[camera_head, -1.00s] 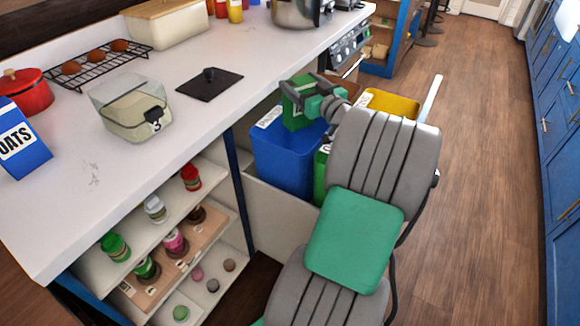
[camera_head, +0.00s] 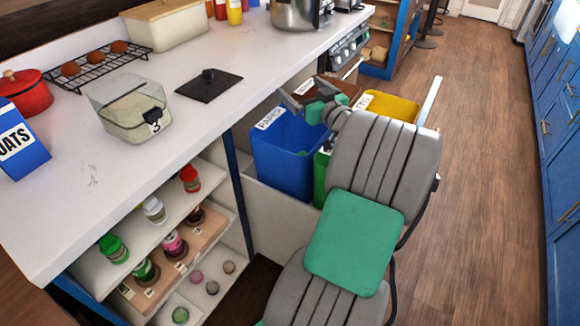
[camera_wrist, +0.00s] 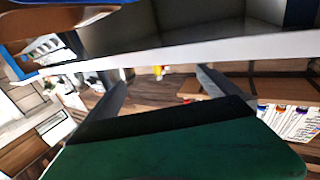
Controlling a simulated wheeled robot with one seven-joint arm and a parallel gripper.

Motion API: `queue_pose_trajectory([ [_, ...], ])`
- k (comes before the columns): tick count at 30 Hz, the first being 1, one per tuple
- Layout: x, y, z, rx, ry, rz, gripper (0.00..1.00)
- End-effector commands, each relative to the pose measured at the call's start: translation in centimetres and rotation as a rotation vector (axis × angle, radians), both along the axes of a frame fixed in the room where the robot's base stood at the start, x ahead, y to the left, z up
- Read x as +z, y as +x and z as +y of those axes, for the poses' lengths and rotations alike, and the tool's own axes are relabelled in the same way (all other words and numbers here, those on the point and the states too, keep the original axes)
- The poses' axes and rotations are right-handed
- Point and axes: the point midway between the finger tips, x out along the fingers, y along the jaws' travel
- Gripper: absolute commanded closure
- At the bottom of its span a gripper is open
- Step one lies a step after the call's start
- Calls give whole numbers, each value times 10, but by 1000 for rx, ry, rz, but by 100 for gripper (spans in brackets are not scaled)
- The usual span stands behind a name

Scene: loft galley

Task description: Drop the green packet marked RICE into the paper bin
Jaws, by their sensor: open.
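The blue bin (camera_head: 283,162) stands in the pull-out beside the counter, with a white label reading PAPER (camera_head: 270,118) on its rim. My gripper (camera_head: 305,97) is over the far right part of this bin. Its fingers are spread with nothing between them; the two separated fingers (camera_wrist: 160,88) also show in the wrist view. The green RICE packet is not clearly visible now. A small green patch shows near the right of the blue bin, but I cannot tell what it is. Much of the bin's inside is hidden.
A green bin (camera_head: 321,172), a brown bin (camera_head: 338,86) and a yellow bin (camera_head: 392,105) stand close by, partly behind my arm. Wood floor is clear at right.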

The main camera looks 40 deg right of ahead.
Motion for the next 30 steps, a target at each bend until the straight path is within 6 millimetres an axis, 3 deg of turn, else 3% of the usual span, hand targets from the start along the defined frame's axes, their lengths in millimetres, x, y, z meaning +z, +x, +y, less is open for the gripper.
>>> queue_pose_trajectory([
  [7, 0, -49, 5, -6, -1, -2, 0],
  [12, 0, -70, 9, -2, -1, -1, 0],
  [24, 2, -72, 10, 0, -1, -1, 0],
  [30, 34, -72, 10, 0, -1, -1, 0],
])
